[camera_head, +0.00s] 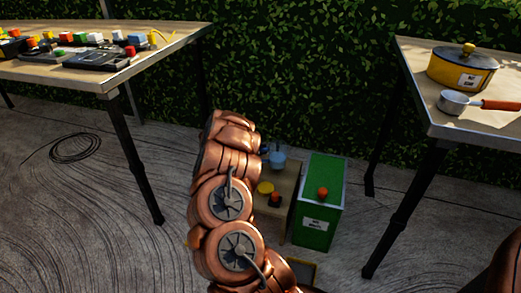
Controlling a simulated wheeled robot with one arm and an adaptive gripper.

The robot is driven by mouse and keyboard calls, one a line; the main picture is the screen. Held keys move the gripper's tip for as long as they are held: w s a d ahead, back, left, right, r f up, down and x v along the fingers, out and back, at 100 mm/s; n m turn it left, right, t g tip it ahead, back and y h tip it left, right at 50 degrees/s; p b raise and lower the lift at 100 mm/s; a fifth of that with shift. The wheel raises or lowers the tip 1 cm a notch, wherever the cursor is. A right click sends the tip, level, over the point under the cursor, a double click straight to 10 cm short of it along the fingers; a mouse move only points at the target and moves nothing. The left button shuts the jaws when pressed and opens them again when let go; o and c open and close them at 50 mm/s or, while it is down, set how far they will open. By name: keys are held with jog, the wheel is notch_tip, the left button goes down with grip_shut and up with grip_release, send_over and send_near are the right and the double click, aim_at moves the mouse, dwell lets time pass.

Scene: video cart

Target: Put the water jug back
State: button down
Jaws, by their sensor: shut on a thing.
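The water jug (278,158) is a small light-blue, see-through vessel in the head view, right of my copper arm. It is at the far end of a low wooden stand (289,187). I cannot tell whether it rests on the stand or hangs just above it. My gripper (265,149) shows only as a small dark part beside the jug's left side, shut on the jug. The rest of the gripper is hidden behind my arm.
The stand also bears a yellow disc (265,188) and a red-topped dark thing (275,199). A green box (320,209) with a red knob (323,192) stands close on the right. Tables stand left (60,72) and right (440,115), with a hedge (300,60) behind.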

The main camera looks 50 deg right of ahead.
jog(key=shift+f, duration=0.3)
jog(key=c, duration=1.1)
grip_release()
jog(key=shift+c, duration=0.2)
jog(key=shift+r, duration=0.1)
